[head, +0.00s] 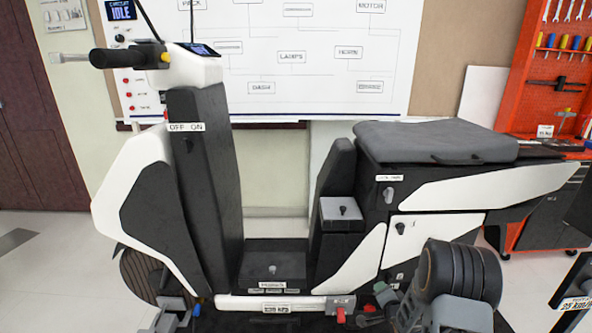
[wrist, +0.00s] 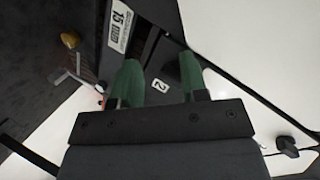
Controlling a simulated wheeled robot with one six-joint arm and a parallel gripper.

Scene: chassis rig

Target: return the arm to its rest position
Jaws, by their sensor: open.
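My gripper (wrist: 160,80) shows in the wrist view with two green fingers apart and nothing between them. In the head view, a thick dark joint of my arm (head: 462,275) is at the lower right, in front of the scooter's rear body. The fingers cannot be made out clearly in the head view.
A white and black scooter (head: 140,195) with a grey seat (head: 430,142) fills the middle. A whiteboard diagram (head: 290,55) hangs behind it. A red tool panel (head: 535,85) stands at the right. A black knob (wrist: 286,146) is right of my gripper. Floor at the left is clear.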

